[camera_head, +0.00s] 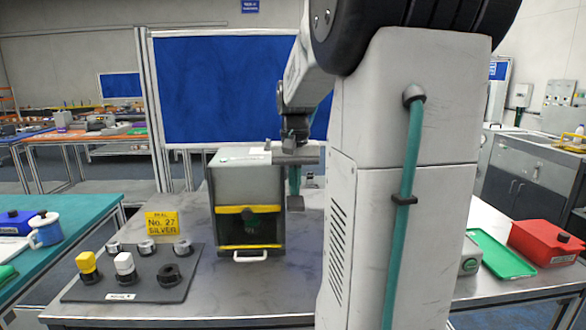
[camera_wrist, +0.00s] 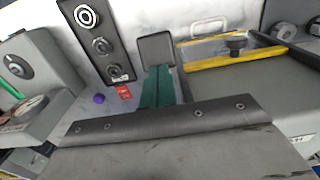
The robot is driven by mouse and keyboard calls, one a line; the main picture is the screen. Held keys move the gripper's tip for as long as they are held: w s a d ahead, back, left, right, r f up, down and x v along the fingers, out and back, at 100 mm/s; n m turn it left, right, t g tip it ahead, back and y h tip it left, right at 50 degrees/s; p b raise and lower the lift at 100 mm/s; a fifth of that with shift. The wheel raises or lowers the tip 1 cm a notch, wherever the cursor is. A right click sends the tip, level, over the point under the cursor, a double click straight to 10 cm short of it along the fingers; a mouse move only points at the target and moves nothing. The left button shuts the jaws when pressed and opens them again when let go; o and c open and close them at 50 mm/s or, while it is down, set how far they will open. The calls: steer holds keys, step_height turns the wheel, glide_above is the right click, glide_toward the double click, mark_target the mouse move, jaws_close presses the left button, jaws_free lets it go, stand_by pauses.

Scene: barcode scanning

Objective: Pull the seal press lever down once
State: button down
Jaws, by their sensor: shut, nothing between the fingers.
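The seal press (camera_head: 224,185) is a grey box with yellow-and-black bands at the middle of the bench. Its top and yellow band also show at the right of the wrist view (camera_wrist: 232,82). My gripper (camera_head: 294,190) points down beside the press's right side; its teal fingers (camera_wrist: 158,88) are together and empty. A dark square block (camera_head: 295,203) sits at the fingertips and shows beyond them in the wrist view (camera_wrist: 155,48). I cannot tell whether it is the lever's end or whether the fingers touch it. No other part of a lever shows clearly.
A dark tray (camera_head: 125,297) with several seal heads lies left of the press, behind it a yellow sign (camera_head: 162,224) reading "No. 27 SILVER". A dark panel with round pieces (camera_wrist: 112,62), a red tag (camera_wrist: 122,91) and a purple ball (camera_wrist: 99,99) show in the wrist view.

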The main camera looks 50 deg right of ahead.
steer(key=shift+f, duration=0.15)
step_height(320, 180, up, 11)
stand_by(0.8)
stand_by(0.3)
steer(key=shift+r, duration=2)
